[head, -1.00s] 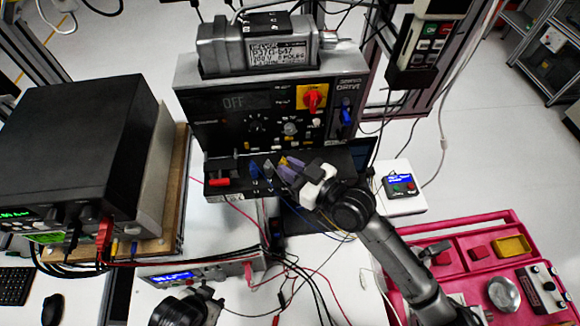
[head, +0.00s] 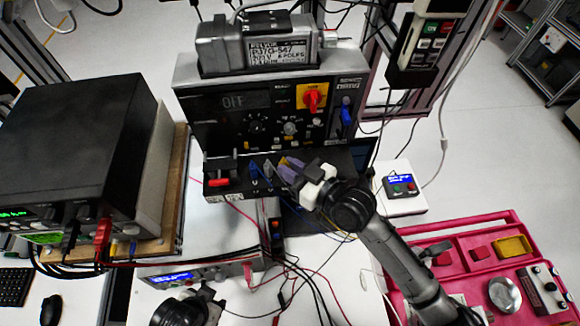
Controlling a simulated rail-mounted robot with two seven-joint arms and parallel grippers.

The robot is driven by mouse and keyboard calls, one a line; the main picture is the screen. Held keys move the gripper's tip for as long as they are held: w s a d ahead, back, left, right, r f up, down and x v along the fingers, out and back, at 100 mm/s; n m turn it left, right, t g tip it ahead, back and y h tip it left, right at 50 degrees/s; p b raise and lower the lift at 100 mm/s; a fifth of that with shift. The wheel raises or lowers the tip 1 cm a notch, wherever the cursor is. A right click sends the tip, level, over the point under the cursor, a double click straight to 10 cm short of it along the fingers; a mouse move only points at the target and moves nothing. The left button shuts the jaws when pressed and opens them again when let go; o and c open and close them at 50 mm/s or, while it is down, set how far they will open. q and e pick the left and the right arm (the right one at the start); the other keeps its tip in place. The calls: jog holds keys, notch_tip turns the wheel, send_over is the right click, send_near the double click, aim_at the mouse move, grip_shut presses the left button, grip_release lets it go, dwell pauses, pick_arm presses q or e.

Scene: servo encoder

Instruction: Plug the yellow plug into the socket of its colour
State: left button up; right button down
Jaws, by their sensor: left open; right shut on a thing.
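The yellow plug (head: 284,161) shows as a small yellow patch at the tips of my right gripper (head: 287,168), over the dark ledge at the front of the drive unit. My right gripper is shut on it, and its purple-grey fingers hide most of it. A blue plug (head: 254,170) and a grey one (head: 268,169) stand on the ledge just left of the fingers. I cannot make out the yellow socket, or whether the plug is seated in it. My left gripper (head: 212,297) is open and empty at the bottom edge, low over the bench.
The drive unit (head: 222,130) has a red-yellow rotary switch (head: 312,98) above the ledge. A red-handled part (head: 219,182) sits at the ledge's left end. A black power supply (head: 75,140) stands at left. Loose cables cross the bench. A pink tray (head: 470,218) is at right.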

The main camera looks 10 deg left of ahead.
jog(key=shift+f, duration=0.15)
jog(key=c, duration=1)
grip_release()
jog(key=shift+c, duration=0.2)
jog(key=shift+r, duration=0.2)
jog(key=shift+r, duration=0.2)
notch_tip(320, 180, up, 6)
jog(key=p, duration=0.5)
jog(key=shift+r, duration=0.2)
